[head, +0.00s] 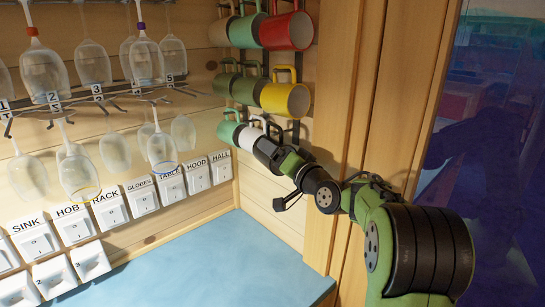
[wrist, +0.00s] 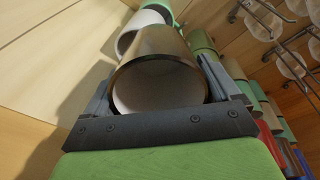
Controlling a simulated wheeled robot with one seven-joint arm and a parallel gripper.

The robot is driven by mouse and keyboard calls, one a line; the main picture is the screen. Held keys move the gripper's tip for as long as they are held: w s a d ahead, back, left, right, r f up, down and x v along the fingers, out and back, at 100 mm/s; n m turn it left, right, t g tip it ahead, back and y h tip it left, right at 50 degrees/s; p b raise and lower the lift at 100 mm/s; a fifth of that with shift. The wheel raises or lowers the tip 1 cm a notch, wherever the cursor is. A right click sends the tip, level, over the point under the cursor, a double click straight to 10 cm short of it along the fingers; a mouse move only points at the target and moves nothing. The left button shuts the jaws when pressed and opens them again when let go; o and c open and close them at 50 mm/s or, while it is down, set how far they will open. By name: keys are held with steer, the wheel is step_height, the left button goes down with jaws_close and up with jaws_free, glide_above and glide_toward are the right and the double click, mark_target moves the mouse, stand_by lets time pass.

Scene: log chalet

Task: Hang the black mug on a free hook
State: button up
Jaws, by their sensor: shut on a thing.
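The black mug (head: 266,150) is at the right end of the lowest mug row in the head view, next to a white mug (head: 247,137). In the wrist view the black mug (wrist: 150,45) lies between the two fingers of my gripper (wrist: 157,80), its open mouth and pale inside facing the camera. My gripper is shut on it. A handle shows above the mug in the head view, but I cannot tell whether it sits on a hook. Part of the mug is hidden behind my gripper.
Green, red and yellow mugs hang in rows above, with a green mug (head: 228,130) left of the white one. Glasses (head: 162,147) hang from a rack at left, over labelled switches (head: 141,198). A wooden post (head: 345,120) stands right of the mugs; the blue counter (head: 215,265) is bare.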

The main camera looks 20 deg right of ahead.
steer(key=shift+w+d, duration=0.25)
steer(key=shift+d, duration=0.3)
steer(key=shift+w+d, duration=0.2)
steer(key=shift+d, duration=0.35)
steer(key=shift+d+f+b, duration=0.15)
steer(key=shift+f+b, duration=0.25)
steer(key=o, duration=1)
steer(key=b+v, duration=0.4)
steer(key=v, duration=0.3)
steer(key=shift+b, duration=0.35)
stand_by(2.1)
steer(key=shift+f, duration=0.15)
stand_by(0.4)
